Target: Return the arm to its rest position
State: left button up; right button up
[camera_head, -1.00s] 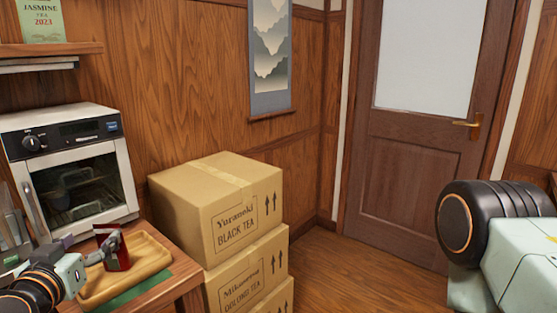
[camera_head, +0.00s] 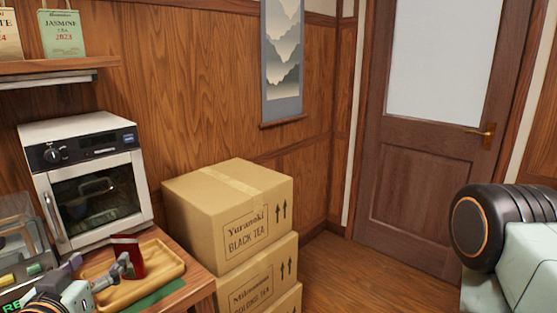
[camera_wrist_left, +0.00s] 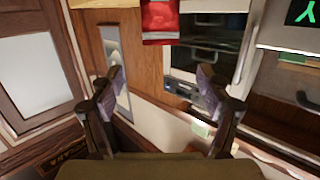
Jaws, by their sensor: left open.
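My left gripper (camera_head: 99,269) is at the lower left in the head view, its two fingers spread. It is open and empty in the left wrist view (camera_wrist_left: 160,82). A red packet (camera_head: 134,250) stands on a wooden tray (camera_head: 160,272), right behind the right-hand finger in the head view, which hides part of it. The packet (camera_wrist_left: 160,20) also shows at the top of the left wrist view, beyond the open fingers and apart from them. My right gripper is not in view; only part of my right arm shows at the right edge.
A white oven (camera_head: 95,195) stands behind the tray. Stacked tea cartons (camera_head: 228,215) stand right of the table. A shelf (camera_head: 60,67) with tea packages hangs above. A clear-sided container (camera_head: 18,240) is at the far left. Floor before the door (camera_head: 420,150) is clear.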

aim_at(123, 238)
pick_arm(q)
jog(key=shift+w+a+f+b, duration=0.1)
jog(key=shift+w+f+b, duration=0.05)
jog(key=shift+w+b, duration=0.7)
jog(key=shift+w+a+f+b, duration=0.1)
jog(key=shift+w+f+b, duration=0.1)
jog(key=shift+w+b, duration=0.6)
jog(key=shift+w+a+f+b, duration=0.15)
jog(key=shift+w+b, duration=0.4)
jog(key=shift+w, duration=0.5)
jog(key=shift+w+a+f+b, duration=0.15)
jog(key=shift+w+b, duration=0.35)
jog(key=shift+w, duration=0.6)
jog(key=w, duration=0.1)
jog(key=w+b, duration=0.1)
jog(key=w, duration=0.1)
jog(key=shift+w+a+f, duration=0.2)
jog(key=shift+w+f, duration=0.1)
jog(key=shift+f, duration=0.1)
notch_tip(123, 238, up, 12)
jog(key=p, duration=0.4)
jog(key=s+d+m+h, duration=0.2)
jog(key=s+d+h, duration=0.1)
jog(key=d, duration=0.3)
jog(key=shift+d+h, duration=0.3)
jog(key=shift+d, duration=0.05)
jog(key=shift+w+f, duration=0.1)
